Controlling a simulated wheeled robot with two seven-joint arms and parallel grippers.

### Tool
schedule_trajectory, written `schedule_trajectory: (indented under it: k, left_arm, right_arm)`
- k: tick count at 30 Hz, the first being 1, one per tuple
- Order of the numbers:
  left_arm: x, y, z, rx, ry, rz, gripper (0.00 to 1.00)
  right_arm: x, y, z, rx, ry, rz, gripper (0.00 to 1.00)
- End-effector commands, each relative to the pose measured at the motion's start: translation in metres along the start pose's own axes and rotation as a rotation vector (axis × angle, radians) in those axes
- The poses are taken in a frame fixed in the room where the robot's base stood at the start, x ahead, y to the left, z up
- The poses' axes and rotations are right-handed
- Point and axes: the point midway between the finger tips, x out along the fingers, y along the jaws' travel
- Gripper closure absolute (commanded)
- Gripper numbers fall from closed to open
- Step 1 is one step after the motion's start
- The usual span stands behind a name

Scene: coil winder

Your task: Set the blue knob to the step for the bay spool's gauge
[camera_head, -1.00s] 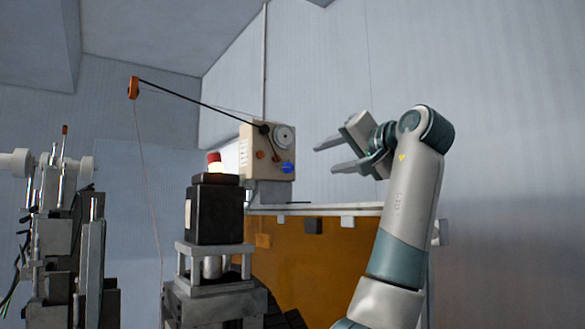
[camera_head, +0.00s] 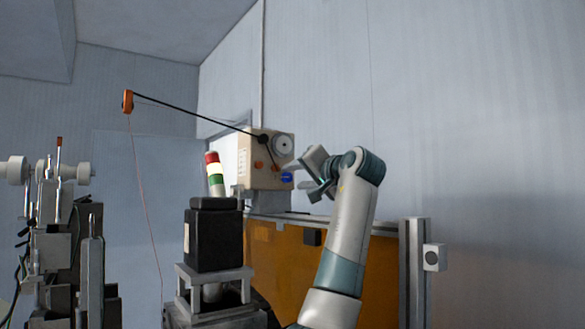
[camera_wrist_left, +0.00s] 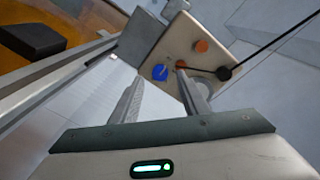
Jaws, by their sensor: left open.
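The blue knob (camera_head: 287,177) is on the lower right of the beige box's (camera_head: 257,160) face. In the left wrist view the knob (camera_wrist_left: 160,72) shows between the tips of my left gripper (camera_wrist_left: 160,77), with its face side toward me. My left gripper (camera_head: 302,174) is open and empty, just right of the box in the head view; whether it touches the knob I cannot tell. The knob's scale marks are too small to read. I cannot identify the bay spool or its gauge. My right gripper is not in view.
A red, white and green lamp (camera_head: 215,174) and a black block (camera_head: 212,237) stand left.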

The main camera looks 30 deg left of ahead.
Motion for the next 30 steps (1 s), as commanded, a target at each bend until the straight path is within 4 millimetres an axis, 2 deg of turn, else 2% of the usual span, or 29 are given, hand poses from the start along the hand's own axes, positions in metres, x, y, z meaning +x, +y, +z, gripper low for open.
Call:
schedule_trajectory:
  k: [1, 7, 19, 20, 24, 25, 30]
  left_arm:
    - [0.008, -0.003, -0.002, 0.001, -0.002, 0.000, 0.58]
    - [0.026, -0.001, -0.001, 0.000, -0.002, 0.000, 0.58]
    - [0.031, 0.000, 0.001, -0.001, -0.001, 0.000, 0.58]
    - [0.031, 0.000, 0.001, -0.001, -0.001, 0.000, 0.63]
    - [0.030, 0.000, 0.000, -0.001, -0.001, 0.000, 0.97]
    - [0.030, 0.000, 0.000, -0.001, -0.001, 0.000, 1.00]
    - [0.030, 0.001, 0.000, 0.002, -0.001, 0.001, 0.99]
  right_arm:
    - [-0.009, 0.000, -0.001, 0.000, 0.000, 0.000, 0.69]
    - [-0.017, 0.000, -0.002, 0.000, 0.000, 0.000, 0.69]
    - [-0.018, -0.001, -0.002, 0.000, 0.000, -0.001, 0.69]
    - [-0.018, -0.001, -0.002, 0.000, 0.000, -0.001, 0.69]
    - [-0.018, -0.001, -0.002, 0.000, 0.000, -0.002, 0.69]
    - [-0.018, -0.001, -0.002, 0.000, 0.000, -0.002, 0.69]
    - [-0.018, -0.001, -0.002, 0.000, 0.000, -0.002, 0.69]
